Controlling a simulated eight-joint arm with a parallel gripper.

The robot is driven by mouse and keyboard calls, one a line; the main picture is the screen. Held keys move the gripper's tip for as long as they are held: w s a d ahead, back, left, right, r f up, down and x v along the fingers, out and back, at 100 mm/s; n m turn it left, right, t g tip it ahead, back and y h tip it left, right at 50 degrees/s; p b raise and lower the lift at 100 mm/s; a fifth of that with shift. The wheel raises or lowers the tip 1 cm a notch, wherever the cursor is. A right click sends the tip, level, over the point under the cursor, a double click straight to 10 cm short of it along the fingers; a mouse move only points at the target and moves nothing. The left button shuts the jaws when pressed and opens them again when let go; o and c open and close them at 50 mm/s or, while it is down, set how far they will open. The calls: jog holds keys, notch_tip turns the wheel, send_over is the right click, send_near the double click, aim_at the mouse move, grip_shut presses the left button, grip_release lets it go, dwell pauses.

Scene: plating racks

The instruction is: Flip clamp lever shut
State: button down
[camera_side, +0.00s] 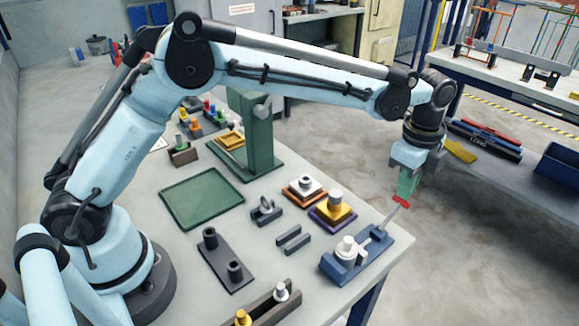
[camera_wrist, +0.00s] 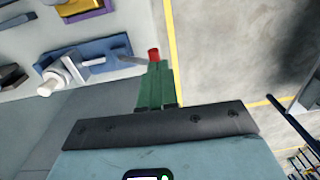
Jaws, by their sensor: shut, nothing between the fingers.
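The clamp has a blue base (camera_side: 383,246) at the right front corner of the worktable, with a pale round part (camera_side: 346,247) on its left end. Its thin grey lever (camera_side: 391,215) slants up and to the right from the base and ends in a red tip (camera_side: 402,201). My gripper (camera_side: 406,193) points down with green fingers shut and empty, right at the red tip. In the wrist view the fingers (camera_wrist: 155,66) end beside the red tip (camera_wrist: 153,55), and the blue base (camera_wrist: 112,48) lies to the left. I cannot tell whether they touch.
Stacked purple and orange fixtures (camera_side: 333,215) and small dark blocks (camera_side: 293,239) stand left of the clamp. Open floor (camera_side: 470,230) lies beyond the table's right edge.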

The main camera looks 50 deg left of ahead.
aim_at(395, 208)
jog(key=shift+s, duration=0.15)
jog(key=shift+s+f, duration=0.2)
jog(key=shift+s, duration=0.45)
jog(key=shift+r, duration=0.1)
notch_tip(395, 208, up, 12)
jog(key=shift+s, duration=0.25)
dwell(0.3)
